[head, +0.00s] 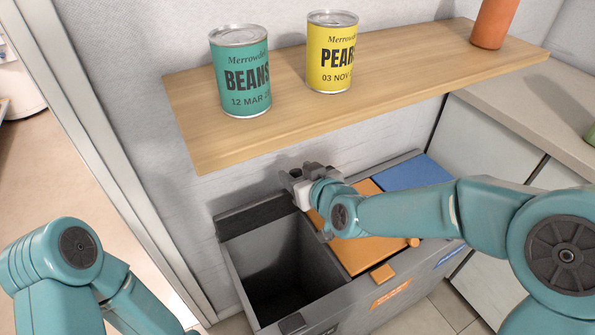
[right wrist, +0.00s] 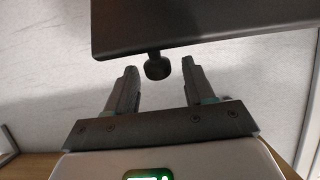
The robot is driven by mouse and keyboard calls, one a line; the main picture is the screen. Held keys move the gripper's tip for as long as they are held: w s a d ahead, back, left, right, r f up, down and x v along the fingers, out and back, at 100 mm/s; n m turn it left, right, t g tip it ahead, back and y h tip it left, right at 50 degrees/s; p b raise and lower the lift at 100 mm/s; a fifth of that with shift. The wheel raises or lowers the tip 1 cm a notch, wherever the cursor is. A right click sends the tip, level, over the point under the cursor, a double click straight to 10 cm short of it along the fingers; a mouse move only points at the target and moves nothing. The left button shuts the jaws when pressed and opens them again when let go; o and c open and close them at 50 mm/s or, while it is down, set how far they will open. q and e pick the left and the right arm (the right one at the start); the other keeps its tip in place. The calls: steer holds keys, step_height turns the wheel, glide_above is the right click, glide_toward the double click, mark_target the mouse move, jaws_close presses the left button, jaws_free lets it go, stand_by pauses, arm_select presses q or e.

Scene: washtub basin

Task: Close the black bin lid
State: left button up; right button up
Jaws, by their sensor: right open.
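The black bin (head: 240,272) is the open left compartment of a grey bin unit, and its inside is visible. Its black lid (head: 257,214) stands raised at the back, near the wall. In the right wrist view the lid (right wrist: 200,22) is a dark panel across the top, with a round black knob (right wrist: 157,67) under its edge. My right gripper (head: 292,180) is behind the bins, beside the raised lid. Its two fingers are apart, and the knob appears between the fingertips; I cannot tell whether they touch it. My left gripper is out of view.
Orange (head: 365,252) and blue (head: 410,174) lids lie shut to the right. A wooden shelf (head: 290,115) hangs above my right gripper, carrying a beans can (head: 240,75), a pears can (head: 331,55) and an orange bottle (head: 494,22). A counter (head: 530,110) stands at right.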

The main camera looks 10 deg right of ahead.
steer(key=shift+w+a+f, duration=0.15)
steer(key=shift+w+f, duration=0.1)
steer(key=shift+w, duration=0.35)
jaws_close()
steer(key=shift+s, duration=0.1)
